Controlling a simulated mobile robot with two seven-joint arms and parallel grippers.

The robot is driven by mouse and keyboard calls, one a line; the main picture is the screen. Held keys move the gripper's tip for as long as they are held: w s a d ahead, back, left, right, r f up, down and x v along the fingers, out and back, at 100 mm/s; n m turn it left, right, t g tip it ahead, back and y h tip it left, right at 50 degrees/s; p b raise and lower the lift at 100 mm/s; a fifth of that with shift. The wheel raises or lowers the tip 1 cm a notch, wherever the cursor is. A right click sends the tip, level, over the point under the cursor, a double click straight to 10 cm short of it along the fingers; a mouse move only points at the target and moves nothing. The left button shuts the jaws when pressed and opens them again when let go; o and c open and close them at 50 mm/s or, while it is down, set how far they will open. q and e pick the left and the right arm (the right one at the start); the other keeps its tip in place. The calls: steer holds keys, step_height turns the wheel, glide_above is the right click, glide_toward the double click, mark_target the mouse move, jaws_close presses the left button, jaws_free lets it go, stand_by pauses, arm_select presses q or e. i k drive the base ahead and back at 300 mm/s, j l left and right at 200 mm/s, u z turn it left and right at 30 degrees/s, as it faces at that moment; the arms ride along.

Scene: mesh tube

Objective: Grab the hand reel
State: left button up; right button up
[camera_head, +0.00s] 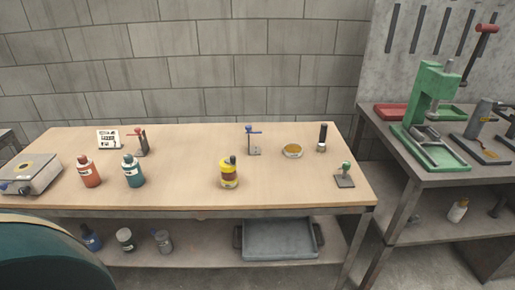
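No object is plainly recognisable as the hand reel at this size. A small round thing (292,151) with a pale rim and an amber-brown top lies flat on the wooden table (190,194), right of centre. A squat yellow object (229,174) with a dark band and dark top stands near the table's front middle. A small device with a green knob (344,176) on a dark base sits at the front right corner. I cannot tell whether any of these is the reel. Neither of my grippers is in view.
Small lever tools with red (141,142) and blue (253,140) handles, orange (89,171) and teal (133,171) bottles and a grey box (31,173) stand on the table. A dark teal curved shape fills the lower left. A green press (430,105) stands on the right bench.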

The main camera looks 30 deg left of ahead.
mark_target(229, 173)
steer(key=u, duration=0.35)
steer(key=j+u, duration=0.15)
steer(key=u, duration=0.15)
steer(key=j+u, duration=0.1)
steer(key=u, duration=0.25)
steer(key=k+j, duration=0.05)
